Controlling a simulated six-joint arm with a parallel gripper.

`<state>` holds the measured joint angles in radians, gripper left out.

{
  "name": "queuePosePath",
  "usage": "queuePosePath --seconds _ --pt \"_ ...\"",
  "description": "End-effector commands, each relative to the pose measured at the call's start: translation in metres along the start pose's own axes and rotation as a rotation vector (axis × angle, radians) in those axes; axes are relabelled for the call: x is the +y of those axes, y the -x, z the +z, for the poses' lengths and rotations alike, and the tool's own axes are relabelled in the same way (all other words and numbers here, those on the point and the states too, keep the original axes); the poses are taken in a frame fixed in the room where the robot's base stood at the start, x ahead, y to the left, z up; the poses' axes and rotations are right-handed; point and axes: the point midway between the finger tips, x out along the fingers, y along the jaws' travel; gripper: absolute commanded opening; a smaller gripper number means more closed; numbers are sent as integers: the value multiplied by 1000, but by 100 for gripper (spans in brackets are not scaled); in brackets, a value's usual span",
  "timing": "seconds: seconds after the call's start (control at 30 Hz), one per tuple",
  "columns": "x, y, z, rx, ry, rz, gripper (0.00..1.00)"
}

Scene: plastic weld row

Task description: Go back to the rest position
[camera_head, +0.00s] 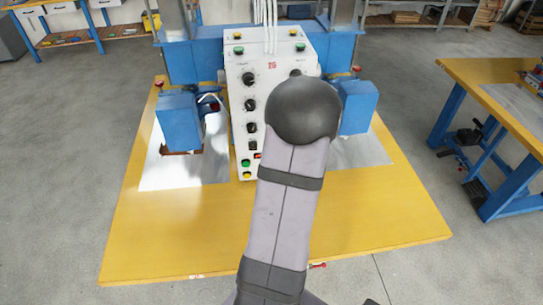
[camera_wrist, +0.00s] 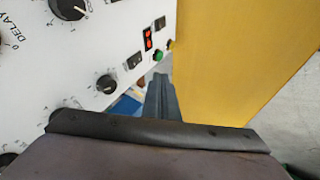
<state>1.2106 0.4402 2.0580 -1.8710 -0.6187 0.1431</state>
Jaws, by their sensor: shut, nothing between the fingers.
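My gripper (camera_wrist: 160,84) shows in the wrist view as narrow dark grey fingers, closed together and holding nothing. Its fingertips are in front of the lower end of the white control panel (camera_wrist: 75,85), near a red-lit switch and the green and yellow buttons. I cannot tell whether the tips touch anything. In the head view my arm rises in front of the control panel (camera_head: 239,110) and hides the gripper and part of the panel's right side.
The panel stands on a yellow table (camera_head: 170,235) between two blue press heads (camera_head: 178,122) (camera_head: 358,106). Pale sheets (camera_head: 205,175) (camera_head: 363,152) lie below them. Another yellow workbench (camera_head: 495,75) is at right. Grey floor is open at left.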

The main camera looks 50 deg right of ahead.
Motion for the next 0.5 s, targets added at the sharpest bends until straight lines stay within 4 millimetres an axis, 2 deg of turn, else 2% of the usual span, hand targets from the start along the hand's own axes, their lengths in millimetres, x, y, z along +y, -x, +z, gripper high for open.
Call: queuePosePath --seconds 0.2,0.5 --pt "-2 22 0 0 0 0 0" --pt "-4 28 0 1 -1 -3 0"
